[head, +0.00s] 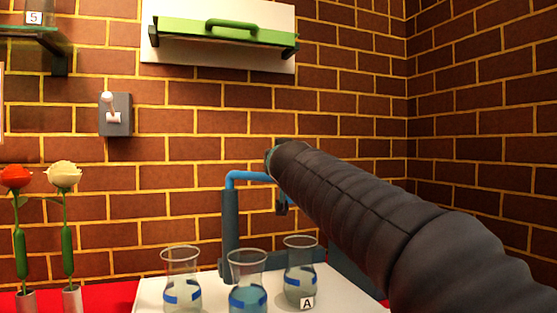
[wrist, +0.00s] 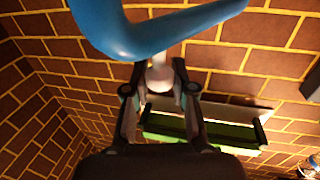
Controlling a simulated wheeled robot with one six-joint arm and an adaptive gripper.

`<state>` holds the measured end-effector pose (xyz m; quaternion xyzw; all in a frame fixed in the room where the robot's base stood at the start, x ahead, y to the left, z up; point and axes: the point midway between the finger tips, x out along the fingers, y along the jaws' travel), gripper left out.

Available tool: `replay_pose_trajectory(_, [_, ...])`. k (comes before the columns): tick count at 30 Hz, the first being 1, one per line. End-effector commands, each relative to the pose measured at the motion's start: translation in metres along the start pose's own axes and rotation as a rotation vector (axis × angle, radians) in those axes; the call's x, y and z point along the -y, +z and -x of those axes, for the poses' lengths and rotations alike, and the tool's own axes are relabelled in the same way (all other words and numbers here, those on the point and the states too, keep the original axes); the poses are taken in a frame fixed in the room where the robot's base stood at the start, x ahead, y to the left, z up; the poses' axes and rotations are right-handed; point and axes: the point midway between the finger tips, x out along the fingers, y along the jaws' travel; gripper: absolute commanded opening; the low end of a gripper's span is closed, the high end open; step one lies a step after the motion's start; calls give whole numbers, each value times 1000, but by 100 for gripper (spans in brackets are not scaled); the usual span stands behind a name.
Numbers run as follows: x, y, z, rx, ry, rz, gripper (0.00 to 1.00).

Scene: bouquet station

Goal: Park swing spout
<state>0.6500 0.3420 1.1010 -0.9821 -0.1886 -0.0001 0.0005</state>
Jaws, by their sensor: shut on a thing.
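The swing spout is a blue pipe (head: 248,177) on a dark upright post (head: 231,235) at the back of the white counter. Its arm points right in the head view and passes behind my arm. In the wrist view the blue pipe (wrist: 150,35) curves across the top, close to the camera. My gripper (wrist: 158,88) is shut on a pale knob (wrist: 160,74) just below the pipe, with one finger on each side. In the head view my arm hides most of my gripper and the spout's far end.
Glass vessels with blue bands stand on the white counter (head: 150,293): left (head: 182,280), middle with blue liquid (head: 248,290), right marked A (head: 300,270). Red (head: 15,178) and white roses (head: 64,175) stand left.

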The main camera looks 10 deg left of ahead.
Motion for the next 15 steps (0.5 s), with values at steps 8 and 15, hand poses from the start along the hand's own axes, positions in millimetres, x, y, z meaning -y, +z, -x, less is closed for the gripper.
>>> replay_pose_trajectory(8, [0,-1,0,-2,0,0,52])
replay_pose_trajectory(15, [-2,-1,0,-1,2,0,52])
